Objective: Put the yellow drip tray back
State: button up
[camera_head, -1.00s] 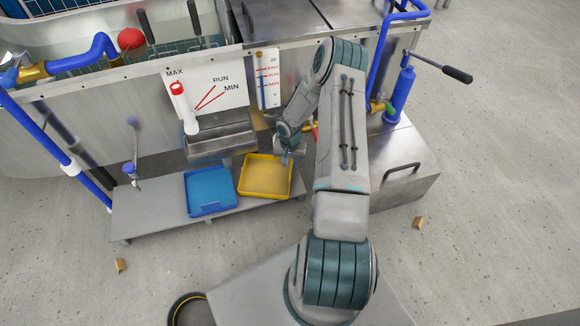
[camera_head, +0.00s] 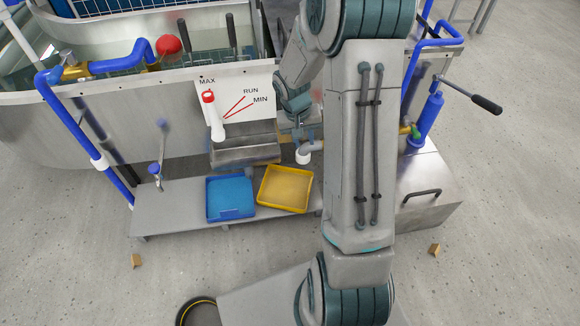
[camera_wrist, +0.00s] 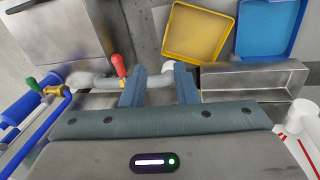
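The yellow drip tray (camera_head: 285,206) lies flat on the low grey bench, just right of the blue tray (camera_head: 230,212). In the wrist view the yellow tray (camera_wrist: 196,57) is at the top middle, beyond my fingertips, with the blue tray (camera_wrist: 262,54) to its right. My gripper (camera_head: 297,134) is above and behind the yellow tray, apart from it. In the wrist view my gripper (camera_wrist: 159,82) has its two fingers spread with no tray between them. A white pipe end (camera_head: 304,155) sits near the yellow tray's back right corner and shows beyond the fingers.
The grey bench (camera_head: 165,215) has free room left of the blue tray. A metal trough (camera_head: 240,152) juts out behind the trays. A red-handled valve (camera_wrist: 120,66) and grey pipe lie close to my left finger in the wrist view. A steel box (camera_head: 430,190) stands right.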

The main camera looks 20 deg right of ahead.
jog(key=s+a+r+n+y, duration=0.1)
jog(key=s+a+r, duration=0.4)
jog(key=s+r, duration=0.2)
jog(key=s+a+r+n+t+y, duration=0.1)
jog(key=s+a+r, duration=0.5)
jog(key=s, duration=0.6)
jog(key=shift+a+r+n, duration=0.2)
jog(key=shift+r+n, duration=0.6)
jog(key=shift+r, duration=0.05)
jog(key=shift+a, duration=0.1)
